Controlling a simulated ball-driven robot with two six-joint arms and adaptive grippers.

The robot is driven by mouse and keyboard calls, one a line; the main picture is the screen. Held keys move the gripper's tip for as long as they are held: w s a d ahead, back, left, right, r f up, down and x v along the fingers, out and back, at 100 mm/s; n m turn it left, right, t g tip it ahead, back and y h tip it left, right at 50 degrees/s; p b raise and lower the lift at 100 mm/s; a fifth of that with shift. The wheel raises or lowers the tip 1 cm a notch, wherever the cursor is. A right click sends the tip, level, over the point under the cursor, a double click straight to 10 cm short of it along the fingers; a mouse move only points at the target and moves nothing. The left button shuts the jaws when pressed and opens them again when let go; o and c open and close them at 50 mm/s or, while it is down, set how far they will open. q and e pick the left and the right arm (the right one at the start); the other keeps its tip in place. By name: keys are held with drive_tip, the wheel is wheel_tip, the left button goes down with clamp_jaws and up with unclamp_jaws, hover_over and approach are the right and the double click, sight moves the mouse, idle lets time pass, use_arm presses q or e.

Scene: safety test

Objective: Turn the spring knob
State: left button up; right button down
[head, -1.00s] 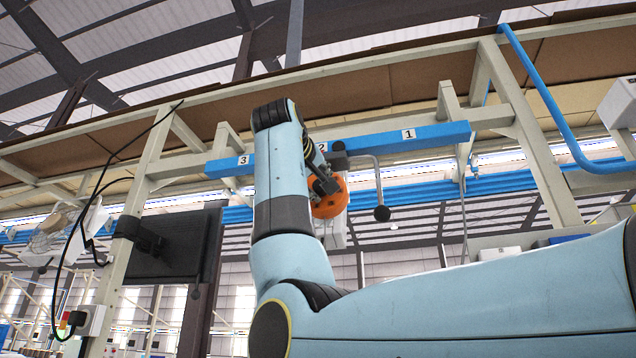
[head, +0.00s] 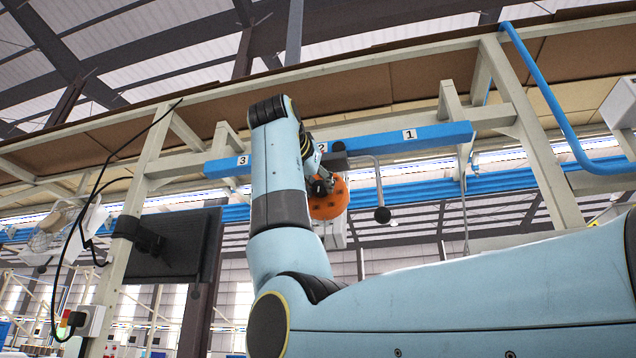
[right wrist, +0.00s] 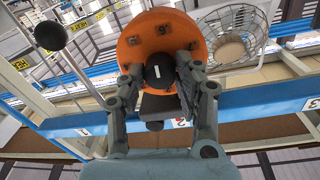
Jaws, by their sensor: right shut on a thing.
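The spring knob is a black cap with a white mark (right wrist: 160,70), at the middle of an orange disc (right wrist: 135,48) that bears dark marks. The disc also shows in the head view (head: 335,203), partly behind my right arm. My right gripper (right wrist: 158,74) has its two fingers on either side of the black knob and is shut on it. In the head view my right gripper (head: 320,186) is small and partly hidden by the arm. My left gripper is not in view.
A blue bar (head: 445,135) with labels 1, 2 and 3 runs beside the knob. A lever with a black ball end (head: 382,214) hangs just right of the disc; the ball also shows in the right wrist view (right wrist: 50,35). A dark panel (head: 175,245) stands at left.

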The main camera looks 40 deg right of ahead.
drive_tip(key=m, duration=0.6)
drive_tip(key=shift+f+y+p, duration=0.1)
drive_tip(key=shift+y+p, duration=0.2)
drive_tip(key=m, duration=0.6)
drive_tip(key=shift+m, duration=0.4)
drive_tip(key=c, duration=0.9)
unclamp_jaws()
drive_tip(key=shift+c, duration=0.2)
drive_tip(key=v, duration=0.7)
drive_tip(key=shift+s+r, duration=0.2)
drive_tip(key=shift+a, duration=0.15)
